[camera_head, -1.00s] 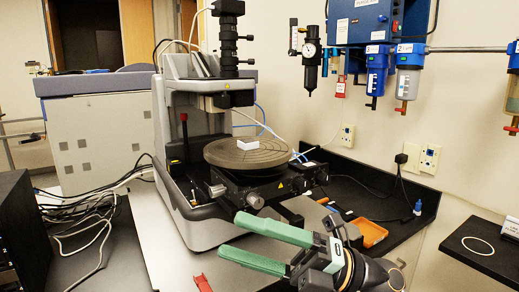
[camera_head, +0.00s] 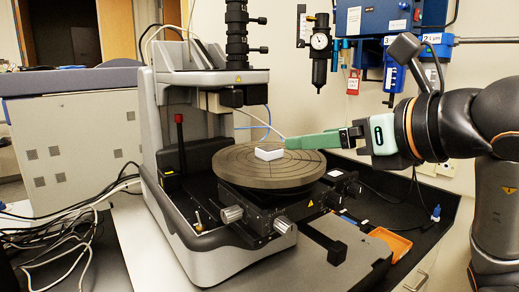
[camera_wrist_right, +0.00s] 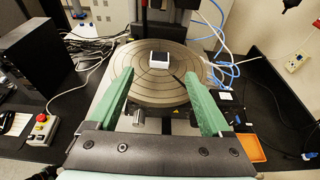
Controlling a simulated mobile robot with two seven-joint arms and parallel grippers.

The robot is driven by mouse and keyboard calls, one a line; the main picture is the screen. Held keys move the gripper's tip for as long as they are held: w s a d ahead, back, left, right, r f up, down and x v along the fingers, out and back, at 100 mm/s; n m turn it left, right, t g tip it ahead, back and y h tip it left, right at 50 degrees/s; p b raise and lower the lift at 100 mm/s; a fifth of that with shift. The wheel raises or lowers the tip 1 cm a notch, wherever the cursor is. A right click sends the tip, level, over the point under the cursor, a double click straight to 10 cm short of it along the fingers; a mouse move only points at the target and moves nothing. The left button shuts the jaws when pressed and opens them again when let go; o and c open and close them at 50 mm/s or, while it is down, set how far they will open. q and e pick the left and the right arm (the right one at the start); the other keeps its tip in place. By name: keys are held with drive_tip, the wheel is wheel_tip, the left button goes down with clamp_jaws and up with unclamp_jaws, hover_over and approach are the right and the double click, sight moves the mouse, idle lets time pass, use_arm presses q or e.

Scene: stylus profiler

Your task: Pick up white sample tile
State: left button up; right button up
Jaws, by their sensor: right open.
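The white sample tile (camera_head: 269,152) is a small block lying on the round dark stage (camera_head: 240,180) of the profiler, near its middle. In the right wrist view the tile (camera_wrist_right: 159,61) sits on the far half of the stage, ahead of and between the two green fingers. My right gripper (camera_head: 290,141) comes in from the right at about the stage's height, with its fingertips close to the tile's right side. It is open and empty, as the right wrist view shows with its fingers (camera_wrist_right: 158,92) wide apart. My left gripper is not in view.
The profiler's column and optics (camera_head: 236,45) stand behind the stage. Knobs (camera_head: 231,214) stick out below it. An orange tray (camera_head: 392,244) lies on the bench at right. Cables (camera_head: 60,240) crowd the left side. Blue filters and a gauge (camera_head: 320,41) hang on the wall behind.

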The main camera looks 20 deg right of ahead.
sight(272, 149)
drive_tip(key=p+x, duration=0.1)
drive_tip(key=x, duration=0.5)
drive_tip(key=shift+f, duration=0.15)
drive_tip(key=shift+f+p+x, duration=0.25)
drive_tip(key=shift+p+x, duration=0.1)
drive_tip(key=shift+x, duration=1)
drive_tip(key=shift+f+p+x, duration=0.25)
drive_tip(key=shift+p+x, duration=0.1)
drive_tip(key=shift+x, duration=1)
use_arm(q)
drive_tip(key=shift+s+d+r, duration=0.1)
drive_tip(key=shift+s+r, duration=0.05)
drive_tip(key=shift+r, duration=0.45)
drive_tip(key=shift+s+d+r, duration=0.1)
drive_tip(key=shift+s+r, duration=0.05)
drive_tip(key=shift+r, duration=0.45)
use_arm(e)
drive_tip(key=shift+s+d, duration=0.1)
drive_tip(key=shift+s, duration=0.05)
drive_tip(key=shift+c, duration=0.4)
drive_tip(key=shift+r, duration=0.1)
clamp_jaws()
